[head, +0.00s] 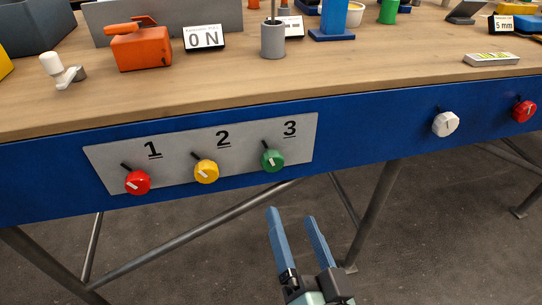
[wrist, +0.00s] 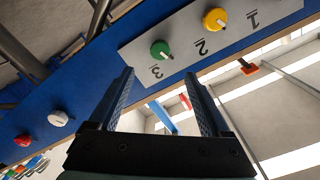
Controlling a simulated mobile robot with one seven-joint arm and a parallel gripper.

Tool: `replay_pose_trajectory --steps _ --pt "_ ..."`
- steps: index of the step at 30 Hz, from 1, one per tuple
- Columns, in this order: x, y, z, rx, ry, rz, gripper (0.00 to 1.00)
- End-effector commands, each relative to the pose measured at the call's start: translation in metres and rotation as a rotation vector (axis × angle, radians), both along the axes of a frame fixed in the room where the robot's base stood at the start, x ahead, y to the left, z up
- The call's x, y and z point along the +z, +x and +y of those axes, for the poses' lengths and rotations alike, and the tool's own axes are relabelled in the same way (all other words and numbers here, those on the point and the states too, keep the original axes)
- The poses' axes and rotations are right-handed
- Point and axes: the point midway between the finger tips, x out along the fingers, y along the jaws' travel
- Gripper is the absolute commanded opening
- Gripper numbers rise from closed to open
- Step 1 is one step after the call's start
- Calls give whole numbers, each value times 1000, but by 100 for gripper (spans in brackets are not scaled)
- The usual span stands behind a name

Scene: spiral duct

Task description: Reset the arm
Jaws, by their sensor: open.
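My gripper (head: 299,232) is open and empty in the head view, in front of the bench and below its blue front edge. Its two blue fingers (wrist: 166,95) stand apart in the wrist view, with nothing between them. In the head view a grey panel (head: 230,138) on the blue front carries three knobs: a red knob (head: 138,182) under 1, a yellow knob (head: 206,171) under 2 and a green knob (head: 272,160) under 3. The gripper is apart from all of them. The wrist view looks tilted and shows the green knob (wrist: 160,49) and yellow knob (wrist: 214,19).
The wooden bench top (head: 240,90) holds an orange device (head: 141,50), a "0 N" display (head: 204,38), a grey cup (head: 272,40) and a matchbox-like box (head: 491,59). A white knob (head: 445,124) and another red knob (head: 523,111) sit at right. Metal legs (head: 374,210) stand below.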

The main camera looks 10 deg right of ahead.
Motion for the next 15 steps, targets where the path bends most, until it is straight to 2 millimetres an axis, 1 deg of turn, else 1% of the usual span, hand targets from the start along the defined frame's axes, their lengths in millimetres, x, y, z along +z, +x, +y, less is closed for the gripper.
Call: replay_pose_trajectory --steps 3,5,8,11,12,14,15 --pt "0 0 0 0 0 0 82" --pt "6 4 2 3 -11 -11 82" --pt "30 17 9 14 -64 -57 82" --pt "77 36 22 22 -157 -144 82" --pt "101 44 30 21 -203 -187 82" --pt "138 52 40 14 -270 -256 82" --pt "163 56 48 6 -312 -300 82"
